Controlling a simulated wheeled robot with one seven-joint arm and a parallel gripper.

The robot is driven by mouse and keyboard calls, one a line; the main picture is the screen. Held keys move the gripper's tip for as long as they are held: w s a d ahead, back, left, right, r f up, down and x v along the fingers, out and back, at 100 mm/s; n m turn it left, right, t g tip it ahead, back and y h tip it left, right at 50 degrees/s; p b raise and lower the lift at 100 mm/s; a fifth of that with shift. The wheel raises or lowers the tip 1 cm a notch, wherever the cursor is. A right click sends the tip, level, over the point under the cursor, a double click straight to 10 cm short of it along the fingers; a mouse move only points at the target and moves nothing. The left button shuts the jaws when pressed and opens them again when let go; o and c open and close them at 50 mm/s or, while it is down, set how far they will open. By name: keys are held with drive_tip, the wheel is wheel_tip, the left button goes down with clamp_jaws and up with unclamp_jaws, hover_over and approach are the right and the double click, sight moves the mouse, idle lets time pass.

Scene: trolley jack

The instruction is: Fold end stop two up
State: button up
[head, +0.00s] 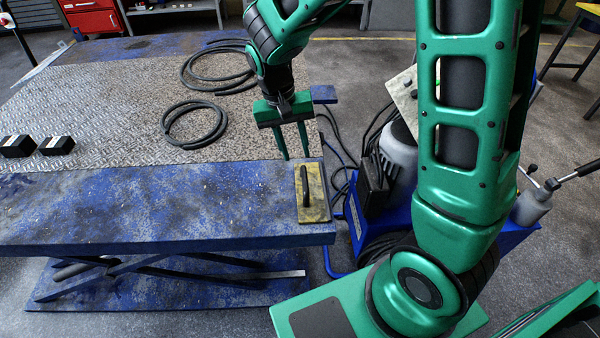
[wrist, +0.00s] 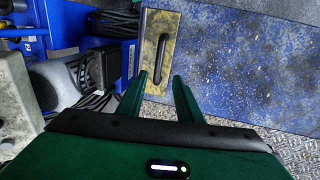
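A worn yellow plate with a black bar handle, which looks like the end stop, lies flat at the near right corner of the blue lift platform (head: 130,210). The plate (head: 316,205) and its handle (head: 305,187) show clearly in the head view. In the wrist view the plate (wrist: 168,25) and handle (wrist: 160,52) are straight ahead of the fingers. My gripper (head: 295,156) points down just beyond the plate's far edge, open and empty. In the wrist view the gripper (wrist: 160,78) has its fingers apart, with the handle's lower end seen between their tips. I see no contact.
Two black blocks (head: 56,145) and coiled black hoses (head: 192,124) lie on the platform's tread-plate part (head: 110,100). A small blue flap (head: 323,94) sticks out at the far right. A blue unit with a grey motor (head: 398,150) and cables stands close right of the platform.

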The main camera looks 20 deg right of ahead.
sight(304, 177)
drive_tip(key=f, duration=0.3)
drive_tip(key=d+f, duration=0.1)
drive_tip(key=f, duration=0.2)
drive_tip(key=d+f, duration=0.1)
drive_tip(key=f, duration=0.2)
drive_tip(key=shift+s+f, duration=0.3)
clamp_jaws()
